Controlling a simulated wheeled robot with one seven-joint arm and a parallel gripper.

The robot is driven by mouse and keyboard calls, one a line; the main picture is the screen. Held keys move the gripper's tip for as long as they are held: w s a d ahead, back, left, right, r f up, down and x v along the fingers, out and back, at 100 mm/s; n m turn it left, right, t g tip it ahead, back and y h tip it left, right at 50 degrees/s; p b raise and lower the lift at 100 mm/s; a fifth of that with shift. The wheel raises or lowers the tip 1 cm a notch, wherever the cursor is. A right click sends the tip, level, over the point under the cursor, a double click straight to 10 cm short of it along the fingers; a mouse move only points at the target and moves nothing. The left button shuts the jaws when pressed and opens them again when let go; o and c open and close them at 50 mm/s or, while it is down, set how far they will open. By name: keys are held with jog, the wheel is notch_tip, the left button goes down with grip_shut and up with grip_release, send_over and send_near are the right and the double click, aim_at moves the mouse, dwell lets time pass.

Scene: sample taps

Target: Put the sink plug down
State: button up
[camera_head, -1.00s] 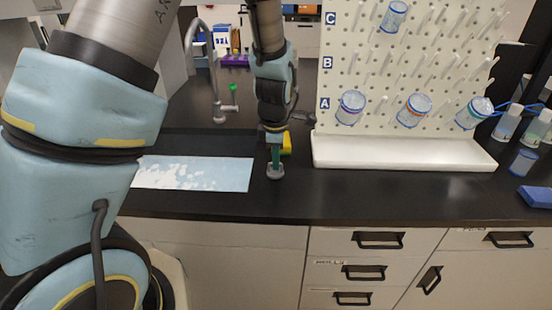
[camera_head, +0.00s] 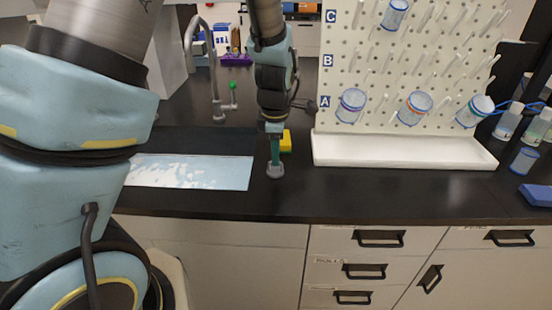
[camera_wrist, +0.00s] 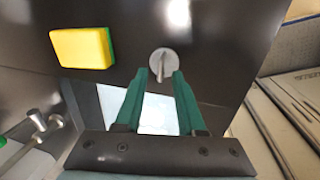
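The sink plug (camera_head: 275,171) is a small grey disc with an upright handle. It rests on the black counter, just right of the sink's pale blue basin (camera_head: 190,173). In the wrist view the plug (camera_wrist: 163,62) lies just beyond my fingertips, with its handle pointing into the gap between them. My gripper (camera_head: 275,160) points down right above the plug. In the wrist view its green fingers (camera_wrist: 160,74) are apart, with a visible gap on both sides of the handle, and hold nothing.
A yellow sponge with a green side (camera_head: 286,142) lies close behind my gripper. The faucet (camera_head: 215,80) stands behind the sink. A white drying rack (camera_head: 400,152) with hanging beakers stands to the right. The counter in front of the rack is clear.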

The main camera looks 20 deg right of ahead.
notch_tip(320, 180, up, 9)
jog(key=s+b, duration=0.1)
jog(key=s, duration=0.1)
jog(key=s+a+f+m, duration=0.1)
jog(key=a+m, duration=1.3)
jog(key=a, duration=1.6)
jog(key=shift+s+f+y, duration=0.15)
jog(key=shift+f+y, duration=0.25)
jog(key=shift+f, duration=0.3)
